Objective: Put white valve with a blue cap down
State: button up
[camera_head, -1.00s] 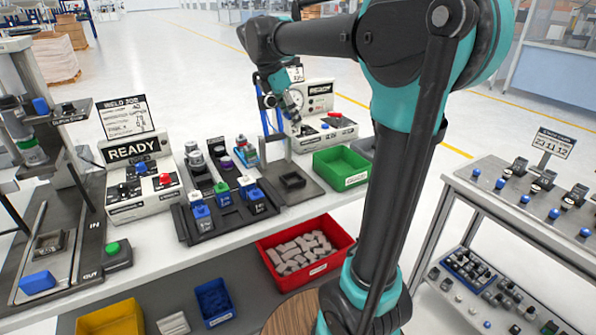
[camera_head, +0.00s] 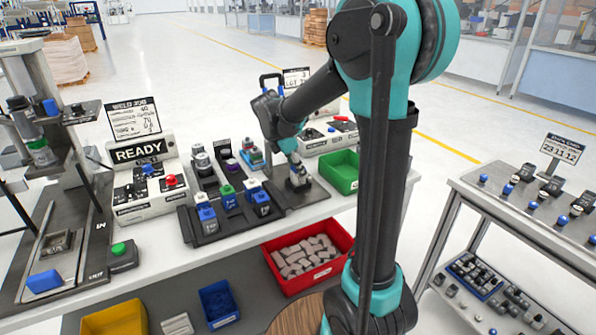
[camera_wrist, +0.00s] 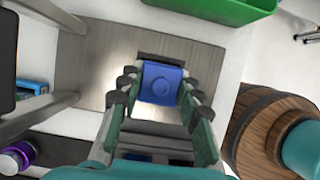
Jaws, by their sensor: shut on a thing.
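My gripper (camera_head: 297,178) is low over the grey plate (camera_head: 318,193) at the right end of the table's row of fixtures. In the wrist view my gripper (camera_wrist: 158,98) is shut on the valve, whose square blue cap (camera_wrist: 161,83) shows between the fingers. The valve's white body is hidden below the cap. A dark recess edge (camera_wrist: 160,57) shows on the plate just beyond the cap. I cannot tell whether the valve touches the plate or its dark square holder.
A black rack (camera_head: 205,238) with blue- and green-capped parts stands left of the plate. A green bin (camera_head: 340,178) is close on the right. A red bin (camera_head: 343,243) of pale parts sits below. A purple-capped part (camera_wrist: 18,158) is at the wrist view's lower left.

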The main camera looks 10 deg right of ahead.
jog(key=shift+f, duration=0.25)
jog(key=shift+f, duration=0.1)
jog(key=o, duration=1.2)
jog(key=v, duration=1.2)
